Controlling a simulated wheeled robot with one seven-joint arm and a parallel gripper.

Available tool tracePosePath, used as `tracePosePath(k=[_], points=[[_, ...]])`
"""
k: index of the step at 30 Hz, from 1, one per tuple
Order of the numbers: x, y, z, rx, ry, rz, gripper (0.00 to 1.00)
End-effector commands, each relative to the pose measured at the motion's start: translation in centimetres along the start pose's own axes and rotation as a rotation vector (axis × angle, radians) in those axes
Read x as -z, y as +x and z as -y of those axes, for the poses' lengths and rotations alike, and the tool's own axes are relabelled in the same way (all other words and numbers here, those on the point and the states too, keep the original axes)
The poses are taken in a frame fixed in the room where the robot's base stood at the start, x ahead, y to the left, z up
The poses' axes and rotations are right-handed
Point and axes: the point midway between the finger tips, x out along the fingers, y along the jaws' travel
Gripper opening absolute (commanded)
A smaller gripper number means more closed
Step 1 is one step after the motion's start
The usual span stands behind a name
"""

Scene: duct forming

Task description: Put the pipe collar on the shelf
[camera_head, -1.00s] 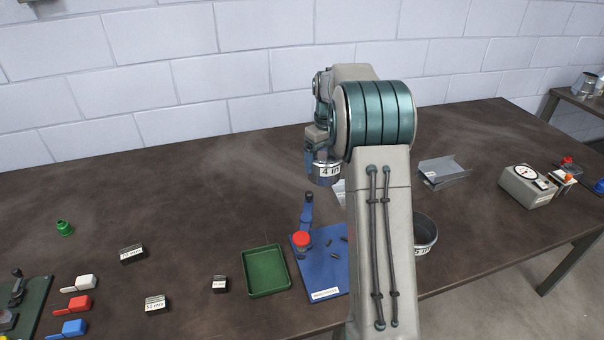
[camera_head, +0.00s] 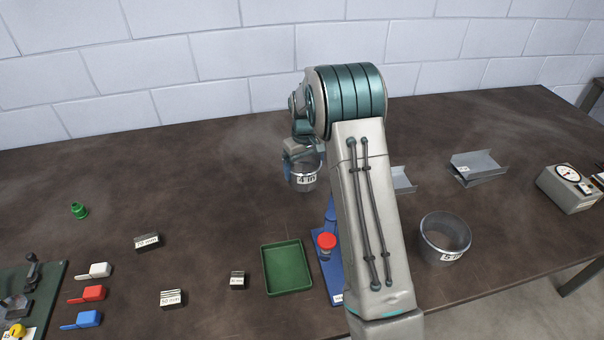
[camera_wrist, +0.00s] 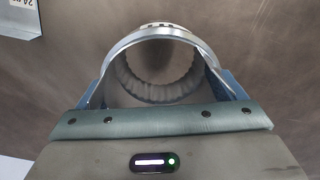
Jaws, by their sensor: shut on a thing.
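A grey metal pipe collar labelled "4 in" (camera_head: 304,176) hangs in my gripper (camera_head: 298,158) above the table, left of my arm in the head view. In the wrist view the collar's open ring (camera_wrist: 158,38) lies between the two blue fingers, which are shut on it. A second metal collar (camera_head: 445,238), with a partly readable label starting with 5, stands on the table to the right of my arm. No shelf is clearly in view.
A green tray (camera_head: 287,267) and a blue board (camera_head: 331,262) with a red-topped tool (camera_head: 327,242) lie at the front. Labelled blocks (camera_head: 147,242) and colored handled pieces (camera_head: 95,270) are left. Sheet-metal channels (camera_head: 478,167) and a dial gauge (camera_head: 570,188) are right. The back left table is clear.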

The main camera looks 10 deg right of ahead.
Motion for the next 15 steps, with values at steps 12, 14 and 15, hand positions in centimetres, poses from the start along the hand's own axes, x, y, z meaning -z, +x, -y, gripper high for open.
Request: tracePosePath(k=[12,14,15], points=[[0.3,4.1,0.7,0.0,0.001,0.002,0.65],[0.3,4.5,0.7,-0.001,0.001,0.0,0.65],[0.4,4.5,0.7,-0.001,0.001,-0.001,0.65]])
